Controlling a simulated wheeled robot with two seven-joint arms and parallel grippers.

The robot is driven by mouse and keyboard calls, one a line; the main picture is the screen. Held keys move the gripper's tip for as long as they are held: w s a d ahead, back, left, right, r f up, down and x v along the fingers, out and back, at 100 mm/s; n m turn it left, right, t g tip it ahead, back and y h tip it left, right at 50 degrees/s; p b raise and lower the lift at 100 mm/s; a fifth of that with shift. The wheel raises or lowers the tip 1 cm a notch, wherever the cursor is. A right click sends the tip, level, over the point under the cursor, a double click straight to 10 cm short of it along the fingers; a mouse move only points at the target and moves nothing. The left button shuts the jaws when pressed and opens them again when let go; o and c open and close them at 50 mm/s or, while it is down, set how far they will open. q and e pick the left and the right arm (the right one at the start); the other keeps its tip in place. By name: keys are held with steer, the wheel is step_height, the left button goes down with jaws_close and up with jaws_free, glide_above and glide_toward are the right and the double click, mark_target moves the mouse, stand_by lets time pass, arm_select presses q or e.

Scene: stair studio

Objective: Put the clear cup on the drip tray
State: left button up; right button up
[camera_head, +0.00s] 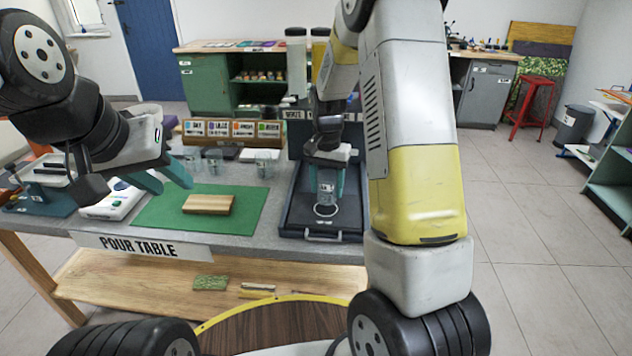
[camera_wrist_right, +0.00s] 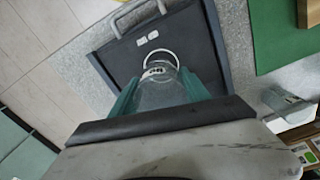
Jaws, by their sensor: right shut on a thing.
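The clear cup (camera_head: 326,188) is between the teal fingers of my right gripper (camera_head: 327,178), which is shut on it. In the right wrist view the cup (camera_wrist_right: 160,94) sits between both fingers (camera_wrist_right: 162,97), with a small label near its far end. It is over the dark drip tray (camera_head: 291,212), close to a white ring (camera_head: 326,210) on the tray. I cannot tell whether the cup touches the tray. The tray (camera_wrist_right: 115,62) and ring (camera_wrist_right: 161,54) also show in the right wrist view. My left gripper (camera_head: 163,180) is open and empty above the green mat's left side.
A green mat (camera_head: 165,215) with a wooden board (camera_head: 208,204) lies left of the tray. Other clear cups (camera_head: 264,164) stand behind the mat. A white scale-like device (camera_head: 113,203) is at the left. A labelled box (camera_head: 232,131) stands at the back.

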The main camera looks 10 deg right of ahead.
mark_target(326, 195)
steer(key=shift+s+a+f, duration=0.1)
steer(key=shift+f, duration=1.4)
steer(key=shift+f, duration=0.1)
steer(key=o, duration=1.4)
steer(key=shift+c, duration=0.2)
step_height(326, 195, up, 12)
steer(key=s+r+n+t+y, duration=0.2)
steer(key=s+r, duration=0.7)
steer(key=r, duration=0.1)
steer(key=s+a+r+n+t, duration=0.1)
steer(key=s+r+n+t, duration=0.1)
steer(key=s, duration=0.5)
steer(key=s+a+r+n+t, duration=0.1)
steer(key=s+n+t, duration=0.1)
steer(key=s, duration=0.6)
steer(key=shift+r, duration=0.35)
